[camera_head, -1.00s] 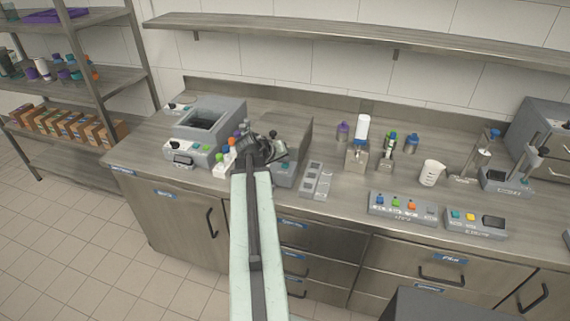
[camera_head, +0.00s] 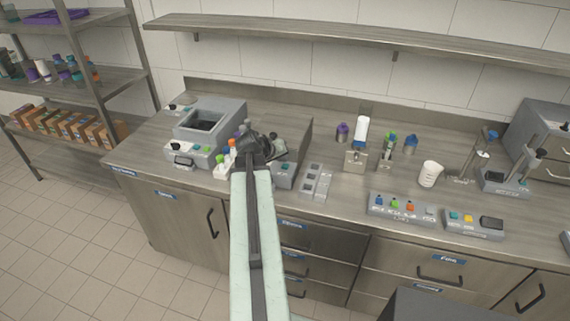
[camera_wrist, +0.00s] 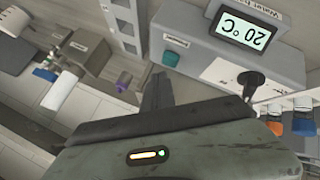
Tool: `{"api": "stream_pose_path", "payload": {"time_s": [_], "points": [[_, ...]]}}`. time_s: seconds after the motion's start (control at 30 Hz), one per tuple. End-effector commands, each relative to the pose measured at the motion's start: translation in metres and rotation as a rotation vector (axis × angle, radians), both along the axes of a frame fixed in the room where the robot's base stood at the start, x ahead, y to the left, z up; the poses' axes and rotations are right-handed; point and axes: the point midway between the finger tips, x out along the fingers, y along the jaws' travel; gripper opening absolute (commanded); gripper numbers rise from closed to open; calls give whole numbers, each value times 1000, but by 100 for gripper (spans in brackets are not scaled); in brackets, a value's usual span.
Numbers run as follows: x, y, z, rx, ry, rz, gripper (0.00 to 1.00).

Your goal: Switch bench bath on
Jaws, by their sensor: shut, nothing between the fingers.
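The bench bath (camera_head: 236,110) is a grey box with a dark open basin at the left of the bench. Its front carries a pale control panel (camera_head: 180,149) and a small display. In the wrist view, upside down, a grey front (camera_wrist: 205,60) with a label starting "Water b" has a lit display (camera_wrist: 246,27) reading 20 °C, a teal button (camera_wrist: 170,58) and a black knob (camera_wrist: 250,80). My gripper (camera_head: 250,140) is over the bench, right of the bath. In the wrist view my shut, empty fingers (camera_wrist: 158,80) are close to the teal button; contact cannot be told.
Small bottles with coloured caps, one orange (camera_wrist: 275,127) and one blue (camera_wrist: 303,123), stand close beside my gripper. A grey device (camera_head: 285,177) is just right of it. A slotted block (camera_head: 315,183) and button panels (camera_head: 402,208) lie farther right. A shelf (camera_head: 370,38) runs above.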

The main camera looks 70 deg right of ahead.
Motion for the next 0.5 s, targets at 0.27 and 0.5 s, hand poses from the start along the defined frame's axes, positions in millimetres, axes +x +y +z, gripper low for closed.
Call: {"api": "stream_pose_path", "payload": {"time_s": [0.27, 0.5], "points": [[0, 0, 38, 0, 0, 0, 0], [0, 0, 59, 0, 0, 0, 0]]}}
